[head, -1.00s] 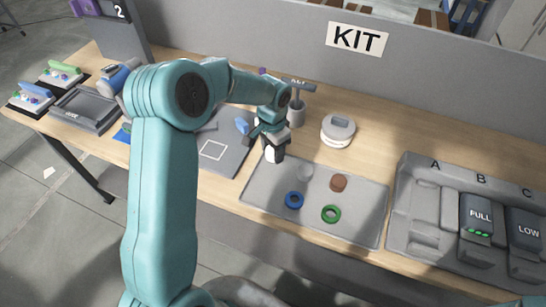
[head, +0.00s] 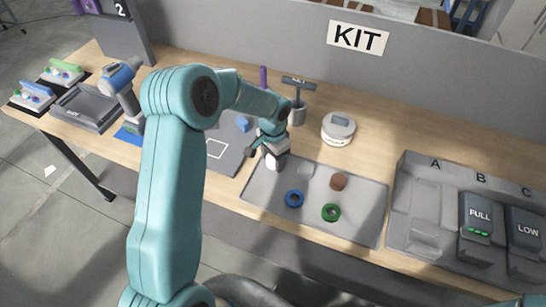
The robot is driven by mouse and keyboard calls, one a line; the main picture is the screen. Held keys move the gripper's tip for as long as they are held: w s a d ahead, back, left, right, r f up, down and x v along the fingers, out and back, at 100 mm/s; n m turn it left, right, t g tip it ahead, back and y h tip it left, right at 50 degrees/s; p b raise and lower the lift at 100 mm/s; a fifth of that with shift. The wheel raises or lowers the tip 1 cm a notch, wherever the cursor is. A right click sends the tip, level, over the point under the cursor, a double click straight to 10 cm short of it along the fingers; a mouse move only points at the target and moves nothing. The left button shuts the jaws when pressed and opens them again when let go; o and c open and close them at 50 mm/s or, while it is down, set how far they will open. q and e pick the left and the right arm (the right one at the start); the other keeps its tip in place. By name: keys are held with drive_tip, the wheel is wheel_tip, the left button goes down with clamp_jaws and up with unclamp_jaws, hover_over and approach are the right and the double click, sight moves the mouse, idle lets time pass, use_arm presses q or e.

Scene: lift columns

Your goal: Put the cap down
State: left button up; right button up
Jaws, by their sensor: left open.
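My left gripper (head: 272,160) is open, low over the left edge of the grey tray (head: 262,196). A small white piece shows at its fingertips; I cannot tell whether this is a cap or part of the fingers. On the tray lie a brown disc (head: 338,181), a faint pale disc (head: 305,171), a blue ring (head: 294,199) and a green ring (head: 331,213). Which of these is the cap is not clear. The gripper is left of them and apart from them. My right gripper is not in view.
A white round device (head: 338,129) and a grey cup with a T-shaped tool (head: 297,112) stand behind the tray. A grey mat (head: 228,158) lies left. A charger rack (head: 411,201) with battery packs is at right. A grey panel with a KIT sign (head: 358,38) bounds the back.

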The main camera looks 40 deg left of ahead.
use_arm(q)
drive_tip(key=shift+r, duration=0.65)
wheel_tip(320, 180, up, 11)
drive_tip(key=b, duration=0.1)
